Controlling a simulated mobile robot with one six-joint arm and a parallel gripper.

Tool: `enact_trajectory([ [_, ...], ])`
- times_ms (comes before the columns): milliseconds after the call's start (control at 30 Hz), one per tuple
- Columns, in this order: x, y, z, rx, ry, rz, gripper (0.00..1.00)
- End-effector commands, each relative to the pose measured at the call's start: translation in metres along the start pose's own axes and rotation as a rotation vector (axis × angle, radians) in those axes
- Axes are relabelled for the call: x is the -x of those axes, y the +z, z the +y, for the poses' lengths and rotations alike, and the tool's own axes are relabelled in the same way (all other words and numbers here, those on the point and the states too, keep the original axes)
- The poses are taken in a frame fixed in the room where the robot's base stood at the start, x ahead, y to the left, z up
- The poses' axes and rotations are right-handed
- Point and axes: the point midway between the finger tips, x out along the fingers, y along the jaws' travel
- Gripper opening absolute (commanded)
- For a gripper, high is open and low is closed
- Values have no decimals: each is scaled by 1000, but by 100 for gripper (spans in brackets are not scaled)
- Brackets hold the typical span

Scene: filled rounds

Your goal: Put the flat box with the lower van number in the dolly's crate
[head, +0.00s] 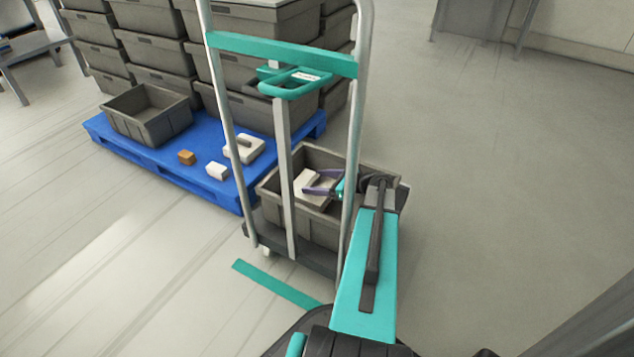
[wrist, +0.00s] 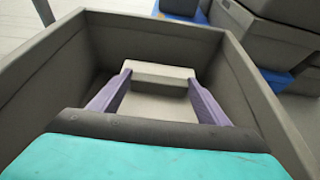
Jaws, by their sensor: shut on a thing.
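My gripper (head: 322,183), with purple fingers, reaches down inside the dolly's grey crate (head: 272,198). It is shut on a pale flat box (head: 306,190), which is inside the crate walls. In the wrist view the gripper (wrist: 160,80) has one finger on each side of the flat box (wrist: 155,103), and the crate's wall (wrist: 150,36) rises beyond. I cannot tell whether the box touches the crate floor. No van number is readable on it.
A blue pallet (head: 170,168) bears stacked grey crates (head: 160,52), an open empty-looking crate (head: 146,112), a small orange-brown block (head: 186,157), a small white block (head: 217,171) and a pale notched piece (head: 243,149). The dolly's upright frame (head: 290,190) stands left of my arm. Floor at right is clear.

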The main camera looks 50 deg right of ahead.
Motion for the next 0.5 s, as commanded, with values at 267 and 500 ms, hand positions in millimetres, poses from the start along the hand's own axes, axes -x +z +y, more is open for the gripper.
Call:
enact_trajectory([
  [267, -2, -5, 0, 0, -1, -2, 18],
  [500, -2, -7, 0, 0, -1, 0, 75],
])
